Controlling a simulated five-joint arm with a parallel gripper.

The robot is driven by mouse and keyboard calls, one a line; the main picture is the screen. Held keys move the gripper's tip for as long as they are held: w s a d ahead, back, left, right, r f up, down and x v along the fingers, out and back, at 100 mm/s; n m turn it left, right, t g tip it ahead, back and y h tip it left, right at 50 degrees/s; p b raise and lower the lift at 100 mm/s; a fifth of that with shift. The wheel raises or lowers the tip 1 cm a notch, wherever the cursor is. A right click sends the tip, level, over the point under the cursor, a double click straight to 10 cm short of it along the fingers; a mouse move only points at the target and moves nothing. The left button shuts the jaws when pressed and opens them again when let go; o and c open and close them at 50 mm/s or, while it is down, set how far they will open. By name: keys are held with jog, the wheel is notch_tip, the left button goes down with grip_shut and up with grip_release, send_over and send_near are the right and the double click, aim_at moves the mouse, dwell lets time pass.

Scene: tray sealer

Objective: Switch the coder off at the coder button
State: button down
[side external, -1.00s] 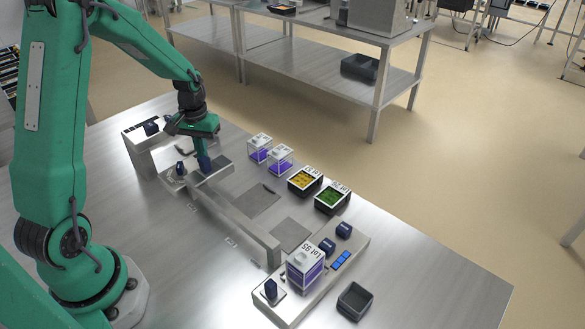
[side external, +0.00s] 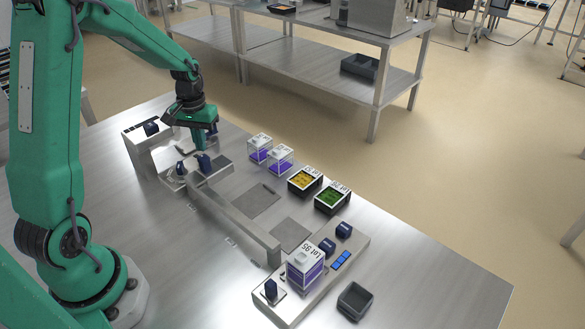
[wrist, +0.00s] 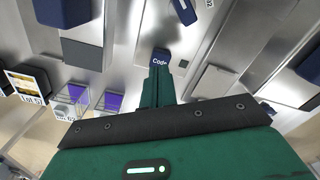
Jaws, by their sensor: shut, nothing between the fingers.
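The coder button (wrist: 160,57) is a dark blue block with white lettering that reads "Code", in the wrist view just beyond my fingertips. In the side view a dark blue block (side external: 204,162) stands on the grey housing below my gripper and appears to be the same button. My gripper (side external: 201,146) is shut and empty, pointing down. In the wrist view its green fingers (wrist: 158,75) end at the button's near edge. I cannot tell whether they touch it. The fingers hide part of its lower side, and its on or off state cannot be read.
Another blue knob (side external: 181,168) is close on the left, and one (side external: 151,128) is on the raised block behind. Clear purple packs (side external: 280,159), a yellow-filled tray (side external: 305,181) and a green-filled tray (side external: 332,200) stand to the right. A long metal rail (side external: 240,225) runs toward the front.

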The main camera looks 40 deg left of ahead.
notch_tip(320, 180, up, 11)
dwell(1.3)
jog(key=shift+r, duration=0.1)
jog(key=s+d+r+m+t, duration=0.2)
jog(key=s+d+r+m, duration=0.1)
jog(key=s+d, duration=0.5)
jog(key=s+d+r+m+t, duration=0.3)
jog(key=s+d, duration=0.4)
jog(key=d, duration=0.3)
jog(key=shift+s+r+t, duration=0.15)
jog(key=shift+s+t, duration=0.15)
jog(key=shift+s, duration=0.1)
